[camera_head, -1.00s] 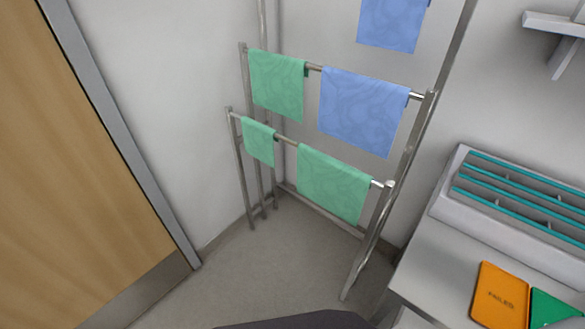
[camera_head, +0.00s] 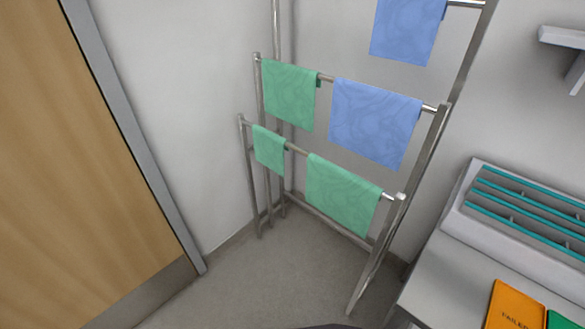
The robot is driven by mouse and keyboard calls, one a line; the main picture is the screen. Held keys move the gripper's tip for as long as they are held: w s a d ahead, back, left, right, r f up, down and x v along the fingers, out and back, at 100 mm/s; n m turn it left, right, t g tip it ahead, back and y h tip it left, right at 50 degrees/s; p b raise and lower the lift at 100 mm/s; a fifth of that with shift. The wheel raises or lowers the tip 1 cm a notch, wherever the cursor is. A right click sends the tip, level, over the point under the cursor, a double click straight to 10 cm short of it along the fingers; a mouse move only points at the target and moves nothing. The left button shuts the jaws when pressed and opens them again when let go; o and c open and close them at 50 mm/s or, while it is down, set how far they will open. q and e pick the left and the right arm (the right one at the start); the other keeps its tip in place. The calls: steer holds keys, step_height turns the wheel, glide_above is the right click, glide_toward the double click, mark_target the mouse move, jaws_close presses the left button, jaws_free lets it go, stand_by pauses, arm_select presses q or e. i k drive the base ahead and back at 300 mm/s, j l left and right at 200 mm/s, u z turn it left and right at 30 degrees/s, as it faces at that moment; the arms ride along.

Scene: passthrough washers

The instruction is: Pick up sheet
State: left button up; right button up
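Several cloth sheets hang over the rails of a metal drying rack (camera_head: 430,160) in the corner. On the lowest rail hang a small green sheet (camera_head: 269,150) at the left and a wider green sheet (camera_head: 342,193) at the right. On the middle rail hang a green sheet (camera_head: 289,95) and a blue sheet (camera_head: 374,122). Another blue sheet (camera_head: 405,30) hangs on the top rail, cut off by the picture's upper edge. Neither of my grippers is in view.
A wooden door (camera_head: 75,170) with a grey frame stands at the left. At the right, a grey counter (camera_head: 440,275) holds a rack with teal bars (camera_head: 530,205) and an orange card (camera_head: 514,305). The floor (camera_head: 290,270) before the drying rack is clear.

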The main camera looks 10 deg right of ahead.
mark_target(269, 147)
steer(key=i+j+z, duration=0.35)
steer(key=j, duration=0.3)
steer(key=i+j+z, duration=0.35)
steer(key=j, duration=0.4)
steer(key=i, duration=0.1)
